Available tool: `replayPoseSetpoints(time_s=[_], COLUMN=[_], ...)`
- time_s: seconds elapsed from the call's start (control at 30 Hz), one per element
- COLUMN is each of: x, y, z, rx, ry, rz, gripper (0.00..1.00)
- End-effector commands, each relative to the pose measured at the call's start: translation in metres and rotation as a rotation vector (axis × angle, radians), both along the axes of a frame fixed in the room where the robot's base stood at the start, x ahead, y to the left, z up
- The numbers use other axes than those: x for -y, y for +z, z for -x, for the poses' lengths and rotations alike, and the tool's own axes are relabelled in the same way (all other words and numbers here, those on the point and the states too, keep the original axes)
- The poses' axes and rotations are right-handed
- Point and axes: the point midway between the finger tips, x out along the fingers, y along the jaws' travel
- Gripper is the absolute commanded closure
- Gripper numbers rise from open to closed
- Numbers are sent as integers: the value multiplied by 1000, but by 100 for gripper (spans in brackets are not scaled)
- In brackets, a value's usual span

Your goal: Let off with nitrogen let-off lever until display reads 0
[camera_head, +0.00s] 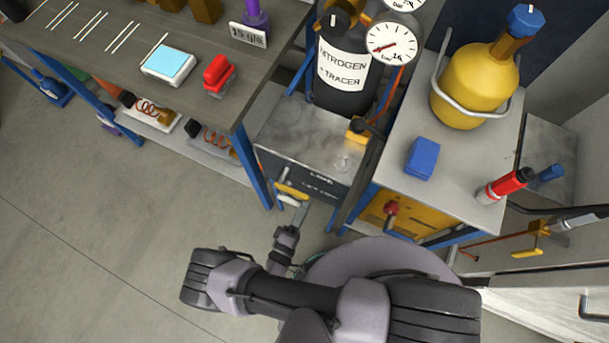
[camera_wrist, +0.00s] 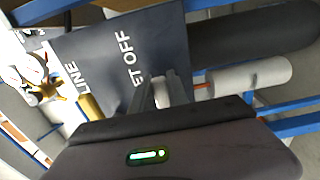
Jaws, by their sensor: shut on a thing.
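The dark box (camera_head: 306,170) below the nitrogen cylinder (camera_head: 343,80) has a front panel lettered LINE and LET OFF, which also shows in the wrist view (camera_wrist: 115,45). A yellow lever (camera_head: 290,190) sits by LINE and shows in the wrist view (camera_wrist: 90,107). My gripper (camera_head: 300,213) is at the LET OFF side. In the wrist view my gripper (camera_wrist: 168,92) is shut on the pale let-off lever (camera_wrist: 161,93), mostly hidden between the fingers. A round dial (camera_head: 391,43) marked bar has a red needle pointing to lower left; its figures are too small to read.
A workbench (camera_head: 190,105) at left holds a cyan-screened scale (camera_head: 169,62) and a red object (camera_head: 218,74). At right a grey-topped stand (camera_head: 400,180) bears a yellow cylinder (camera_head: 472,85) and a blue block (camera_head: 422,157). Open floor (camera_head: 90,200) lies at left.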

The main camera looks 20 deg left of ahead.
Motion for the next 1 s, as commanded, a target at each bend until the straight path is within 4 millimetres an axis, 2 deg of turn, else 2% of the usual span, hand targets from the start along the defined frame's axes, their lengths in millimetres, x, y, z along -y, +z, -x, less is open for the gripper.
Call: replayPoseSetpoints(time_s=[0.5,0.53,0.6,0.63,1.0], x=[-1,-1,-1,-1,0], y=[-2,-2,-2,-2,-1], z=[0,0,0,0,0], rx=[-1,-1,-1,-1,0], ry=[2,2,2,2,1], rz=[-17,-17,-16,-16,-15], gripper=[100,74,60,58,58])
